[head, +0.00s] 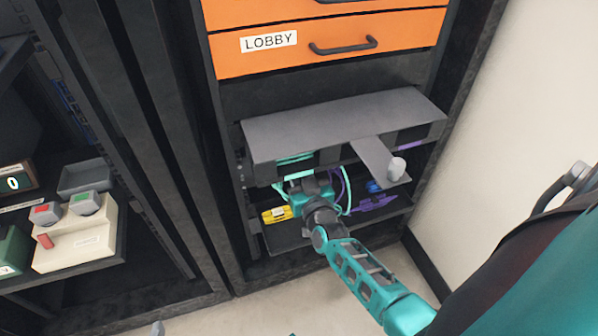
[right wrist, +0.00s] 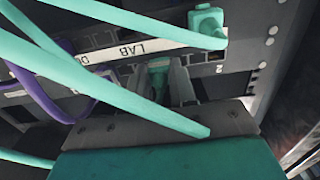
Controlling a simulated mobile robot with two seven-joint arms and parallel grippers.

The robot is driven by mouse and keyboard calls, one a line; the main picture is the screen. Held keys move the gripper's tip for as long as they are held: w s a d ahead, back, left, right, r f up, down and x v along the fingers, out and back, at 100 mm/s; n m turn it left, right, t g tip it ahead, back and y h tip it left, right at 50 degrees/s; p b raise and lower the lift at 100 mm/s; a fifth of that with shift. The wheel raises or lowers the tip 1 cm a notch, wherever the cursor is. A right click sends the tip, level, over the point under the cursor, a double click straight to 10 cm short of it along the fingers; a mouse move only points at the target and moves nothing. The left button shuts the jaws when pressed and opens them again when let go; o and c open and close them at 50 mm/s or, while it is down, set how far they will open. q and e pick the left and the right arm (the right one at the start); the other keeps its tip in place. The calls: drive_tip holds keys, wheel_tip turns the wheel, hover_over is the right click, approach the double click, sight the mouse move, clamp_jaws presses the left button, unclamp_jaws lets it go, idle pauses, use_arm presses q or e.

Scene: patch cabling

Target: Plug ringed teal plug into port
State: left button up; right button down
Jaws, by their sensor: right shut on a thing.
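My right gripper (head: 305,187) reaches into the open lower bay of the rack in the head view. In the right wrist view its fingers (right wrist: 163,85) are shut on a teal plug (right wrist: 158,73), close in front of a row of dark ports (right wrist: 105,40) in the panel. I cannot make out a ring on the plug, or whether its tip is inside a port. A second teal plug (right wrist: 208,22) sits at the panel further right. Teal cables (right wrist: 75,70) cross in front of the gripper. My left gripper is not in view.
A grey shelf (head: 330,120) overhangs the bay, with a flat plate (head: 375,158) jutting out at right. Purple cables (head: 375,203), a blue plug (head: 374,186) and a yellow item (head: 275,214) are in the bay. A white label strip (right wrist: 135,47) runs along the panel.

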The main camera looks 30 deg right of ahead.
drive_tip(key=shift+w, duration=0.1)
drive_tip(key=c, duration=0.8)
unclamp_jaws()
drive_tip(key=shift+p+v, duration=1.8)
drive_tip(key=shift+v, duration=2.25)
